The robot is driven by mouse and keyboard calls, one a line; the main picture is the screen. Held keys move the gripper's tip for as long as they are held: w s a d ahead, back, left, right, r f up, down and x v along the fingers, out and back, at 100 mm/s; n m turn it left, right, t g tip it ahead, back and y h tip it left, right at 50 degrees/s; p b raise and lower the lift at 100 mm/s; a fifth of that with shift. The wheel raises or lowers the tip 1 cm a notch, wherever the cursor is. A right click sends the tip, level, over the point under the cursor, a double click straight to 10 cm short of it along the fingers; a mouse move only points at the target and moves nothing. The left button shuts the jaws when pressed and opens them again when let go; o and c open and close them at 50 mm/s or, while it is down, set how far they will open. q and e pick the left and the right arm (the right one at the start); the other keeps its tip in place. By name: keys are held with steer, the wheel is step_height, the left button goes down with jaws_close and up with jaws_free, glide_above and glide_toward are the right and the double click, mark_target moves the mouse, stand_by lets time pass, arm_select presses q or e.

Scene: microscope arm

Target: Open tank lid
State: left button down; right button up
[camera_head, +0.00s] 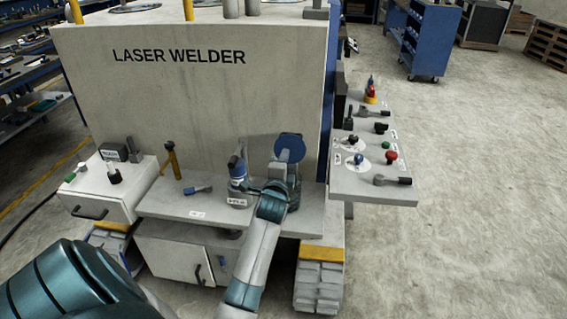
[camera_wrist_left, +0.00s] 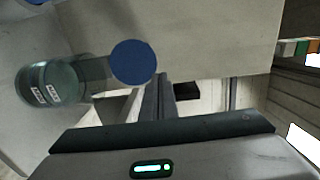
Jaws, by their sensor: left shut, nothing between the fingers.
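A tank (camera_head: 293,196) stands on the shelf of the laser welder, partly hidden behind my left gripper. Its round blue lid (camera_head: 290,147) is tilted up above it, with its flat face toward the head camera. In the left wrist view, the glassy tank (camera_wrist_left: 52,84) with white labels lies to the left and the blue lid (camera_wrist_left: 133,62) is at its right end. My left gripper (camera_head: 277,188) is in front of the tank, below the lid. Its fingers also show in the left wrist view (camera_wrist_left: 158,95), shut and empty, just beside the lid. My right gripper is not in view.
A second labelled tank (camera_head: 238,187) stands just left. A blue-handled tool (camera_head: 198,190) and a yellow lever (camera_head: 172,160) are further left on the shelf (camera_head: 165,205). A panel with knobs and buttons (camera_head: 370,187) juts out at the right. The welder's wall (camera_head: 200,100) rises behind.

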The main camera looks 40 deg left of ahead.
arm_select(q)
steer(key=shift+v, duration=0.9)
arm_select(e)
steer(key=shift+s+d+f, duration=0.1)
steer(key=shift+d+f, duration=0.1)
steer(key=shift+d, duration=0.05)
arm_select(q)
steer(key=shift+r, duration=0.1)
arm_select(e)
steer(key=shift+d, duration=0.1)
arm_select(q)
steer(key=shift+d, duration=0.1)
